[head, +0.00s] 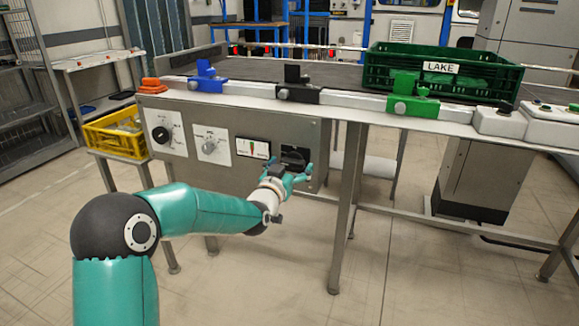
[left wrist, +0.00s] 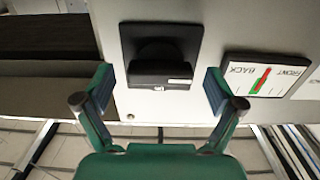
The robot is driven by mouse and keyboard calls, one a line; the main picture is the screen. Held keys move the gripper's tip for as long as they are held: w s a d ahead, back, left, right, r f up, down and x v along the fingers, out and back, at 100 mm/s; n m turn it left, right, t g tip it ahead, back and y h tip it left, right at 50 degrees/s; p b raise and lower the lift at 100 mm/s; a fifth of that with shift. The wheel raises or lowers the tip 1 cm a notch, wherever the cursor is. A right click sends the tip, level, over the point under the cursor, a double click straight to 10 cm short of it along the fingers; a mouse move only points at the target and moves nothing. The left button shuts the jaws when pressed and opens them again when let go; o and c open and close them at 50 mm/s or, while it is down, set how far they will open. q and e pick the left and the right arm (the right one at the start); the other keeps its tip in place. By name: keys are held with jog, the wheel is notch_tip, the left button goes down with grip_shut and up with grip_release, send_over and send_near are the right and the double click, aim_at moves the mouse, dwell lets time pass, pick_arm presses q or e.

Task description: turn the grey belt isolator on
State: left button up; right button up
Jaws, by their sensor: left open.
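A grey rotary knob (head: 209,146) on a white plate sits in the middle of the grey control panel (head: 225,112); I take it as the grey belt isolator. Its plate lettering is too small to read. My left gripper (head: 300,172) is open at the right end of the panel, well right of the grey knob. It faces a black switch on a black square plate (head: 296,157). In the left wrist view that switch's black handle (left wrist: 160,73) lies ahead between the open fingers (left wrist: 159,95), which appear apart from it. The grey knob is not in the left wrist view.
A black knob (head: 161,135) is left of the grey one. A FRONT/BACK gauge (head: 253,148) sits between the grey knob and the black switch. Blue (head: 207,84), black (head: 297,94) and green (head: 413,106) clamps line the conveyor edge above. A green crate (head: 376,70) stands on the belt.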

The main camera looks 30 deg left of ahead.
pick_arm(q)
jog(key=c, duration=1.1)
jog(key=shift+a, duration=0.2)
jog(key=shift+c, duration=0.2)
jog(key=shift+d, duration=0.1)
